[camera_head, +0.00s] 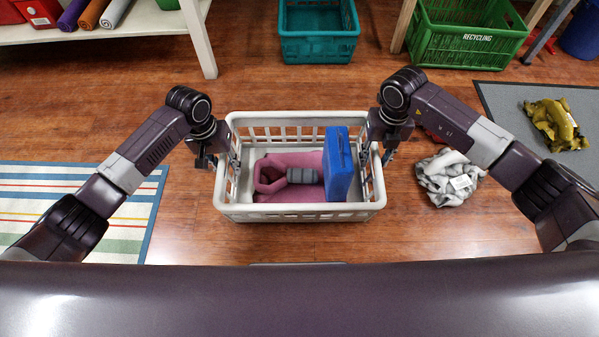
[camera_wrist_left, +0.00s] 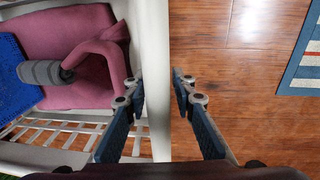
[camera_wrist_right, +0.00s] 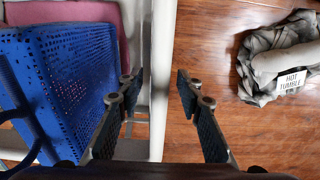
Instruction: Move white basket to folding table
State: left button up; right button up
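The white basket (camera_head: 300,211) stands upright on the wooden floor in front of me, between my two arms. It holds a pink cloth (camera_head: 285,160), a grey roll (camera_head: 302,175) and a blue perforated box-like item (camera_head: 338,165). My left gripper (camera_wrist_left: 157,78) is over the basket's left wall, one finger inside and one outside. My right gripper (camera_wrist_right: 159,78) straddles the right wall (camera_wrist_right: 163,40) the same way. Both look open, with small gaps showing beside the wall. I cannot identify a folding table in these views.
A teal crate (camera_head: 318,47) and a green recycling crate (camera_head: 463,48) stand at the back. A grey cloth (camera_head: 449,180) lies right of the basket. A striped rug (camera_head: 100,190) is at left, a white shelf (camera_head: 150,22) at back left. Floor behind the basket is clear.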

aim_at(222, 156)
pick_arm(q)
jog(key=c, duration=0.5)
pick_arm(e)
jog(key=c, duration=0.5)
pick_arm(q)
grip_shut()
pick_arm(e)
grip_shut()
pick_arm(q)
jog(key=shift+r, duration=0.2)
pick_arm(e)
jog(key=shift+r, duration=0.2)
